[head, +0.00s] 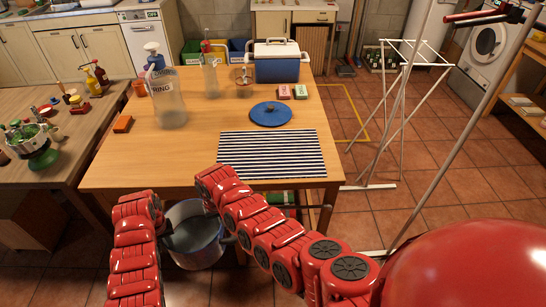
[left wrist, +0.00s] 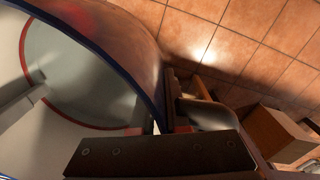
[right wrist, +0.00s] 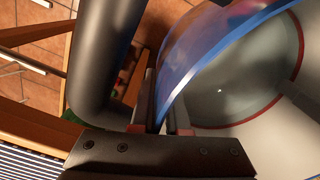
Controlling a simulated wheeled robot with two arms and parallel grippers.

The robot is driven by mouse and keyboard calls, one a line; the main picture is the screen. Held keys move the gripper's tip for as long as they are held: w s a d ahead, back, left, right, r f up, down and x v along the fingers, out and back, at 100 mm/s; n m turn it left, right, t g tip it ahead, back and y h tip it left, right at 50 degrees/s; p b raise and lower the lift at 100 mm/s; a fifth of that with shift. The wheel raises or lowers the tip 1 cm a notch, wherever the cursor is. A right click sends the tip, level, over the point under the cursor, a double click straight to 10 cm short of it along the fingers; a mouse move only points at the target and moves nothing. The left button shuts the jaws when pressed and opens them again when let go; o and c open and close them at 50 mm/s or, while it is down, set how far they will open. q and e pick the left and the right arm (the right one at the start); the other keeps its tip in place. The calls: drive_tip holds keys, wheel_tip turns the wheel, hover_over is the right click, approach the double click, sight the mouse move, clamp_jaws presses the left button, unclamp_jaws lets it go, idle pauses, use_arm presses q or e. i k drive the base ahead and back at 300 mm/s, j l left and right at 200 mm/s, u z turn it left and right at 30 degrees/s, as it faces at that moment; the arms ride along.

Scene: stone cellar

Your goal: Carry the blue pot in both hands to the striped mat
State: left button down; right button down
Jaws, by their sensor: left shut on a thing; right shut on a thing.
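The blue pot (head: 198,252) hangs between my two arms in front of the table's near edge, roughly upright in the head view. My left gripper (left wrist: 158,125) is shut on its rim, and the pot's inside (left wrist: 85,75) shows in the left wrist view. My right gripper (right wrist: 165,115) is shut on the opposite side of the rim, with the pot's inside (right wrist: 235,85) in the right wrist view. The pot looks empty. In the head view my arms partly hide the pot and the fingertips. The striped mat (head: 271,153) lies flat and bare at the table's near right.
A side table (head: 75,145) stands left. A drying rack (head: 400,110) stands right.

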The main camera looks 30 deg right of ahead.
sight(270, 152)
drive_tip(key=z, duration=0.95)
drive_tip(key=j+z, duration=0.3)
drive_tip(key=j, duration=0.8)
drive_tip(key=k, duration=0.05)
